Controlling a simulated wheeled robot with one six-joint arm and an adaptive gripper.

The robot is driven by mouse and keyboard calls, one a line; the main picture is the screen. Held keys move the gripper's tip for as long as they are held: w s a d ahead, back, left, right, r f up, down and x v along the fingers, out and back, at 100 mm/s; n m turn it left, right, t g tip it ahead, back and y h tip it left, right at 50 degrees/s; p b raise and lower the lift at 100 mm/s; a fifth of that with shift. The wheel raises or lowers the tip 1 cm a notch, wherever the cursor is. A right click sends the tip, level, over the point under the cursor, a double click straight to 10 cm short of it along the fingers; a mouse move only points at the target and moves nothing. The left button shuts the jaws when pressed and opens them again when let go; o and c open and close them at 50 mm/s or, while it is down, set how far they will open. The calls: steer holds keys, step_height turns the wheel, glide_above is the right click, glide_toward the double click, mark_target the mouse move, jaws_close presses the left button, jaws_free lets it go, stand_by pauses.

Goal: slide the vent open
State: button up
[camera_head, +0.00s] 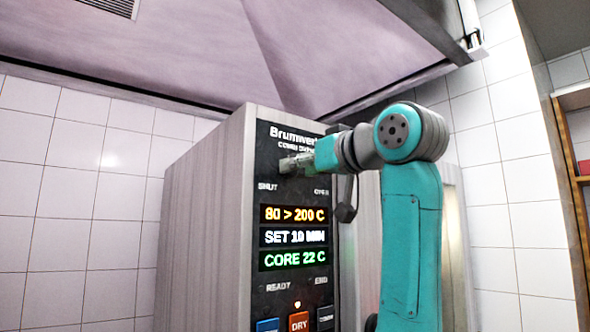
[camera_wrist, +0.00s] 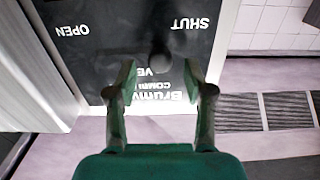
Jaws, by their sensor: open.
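The vent knob (camera_wrist: 159,55) is a small dark knob on the oven's black panel, seen in the wrist view. It sits closer to the SHUT label (camera_wrist: 190,24) than to the OPEN label (camera_wrist: 72,31). My gripper (camera_wrist: 158,82) is open, with one finger on each side of the knob in that view and gaps to both. I cannot tell how deep the fingers reach around it.
The tall oven (camera_head: 205,200) has lit displays (camera_head: 293,237) below the vent labels, with buttons such as a red DRY button (camera_head: 299,321) lower down. A hood (camera_head: 240,50) hangs above. Tiled walls stand on both sides, and a shelf (camera_head: 575,150) is at far right.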

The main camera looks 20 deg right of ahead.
steer(key=shift+x, duration=1.15)
jaws_close()
steer(key=w+d, duration=0.2)
steer(key=d, duration=0.4)
steer(key=shift+w+d, duration=0.15)
steer(key=shift+d, duration=0.35)
jaws_free()
steer(key=shift+d, duration=0.1)
